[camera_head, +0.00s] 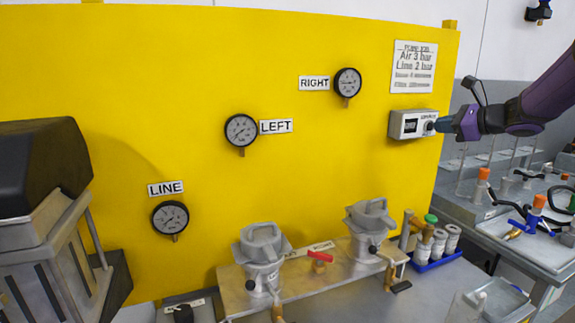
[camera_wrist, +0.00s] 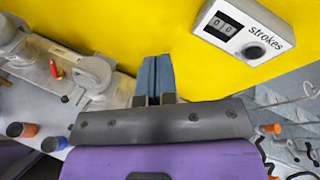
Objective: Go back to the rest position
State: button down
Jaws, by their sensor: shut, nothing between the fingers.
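My gripper (camera_head: 443,125) is at the right of the head view, its blue fingertips close to the knob side of a grey counter box (camera_head: 410,124) on the yellow panel. In the wrist view my gripper (camera_wrist: 155,76) has its fingers together, with nothing between them. There the counter box (camera_wrist: 243,30) is up and to the right of the fingers, visibly apart from them in the picture. It is labelled "strokes", shows 0 0 and has a dark knob. The exact gap to the panel cannot be told.
The yellow panel (camera_head: 300,130) carries gauges marked LINE (camera_head: 170,217), LEFT (camera_head: 240,130) and RIGHT (camera_head: 347,82). Two grey lidded vessels (camera_head: 262,258) (camera_head: 371,228) stand below, with a red-handled valve (camera_head: 319,258) between them. A blue tray (camera_head: 436,260) holds jars. A cluttered bench (camera_head: 530,252) stands at right.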

jog(key=s+a+r+n+g+h, duration=0.1)
jog(key=s+a+n+g, duration=0.2)
jog(key=s+a+n, duration=0.55)
jog(key=s+a+n+g+h, duration=0.1)
jog(key=s+a+n+g, duration=0.3)
jog(key=s, duration=0.7)
jog(key=s+f+n+h, duration=0.2)
jog(key=s+n, duration=0.3)
jog(key=s, duration=0.6)
jog(key=s+f+n+h, duration=0.3)
jog(key=s+n, duration=0.3)
jog(key=s, duration=0.5)
jog(key=shift+s+d+h, duration=0.15)
jog(key=shift+d+h, duration=0.3)
jog(key=shift+h, duration=0.35)
jog(key=shift+a, duration=0.1)
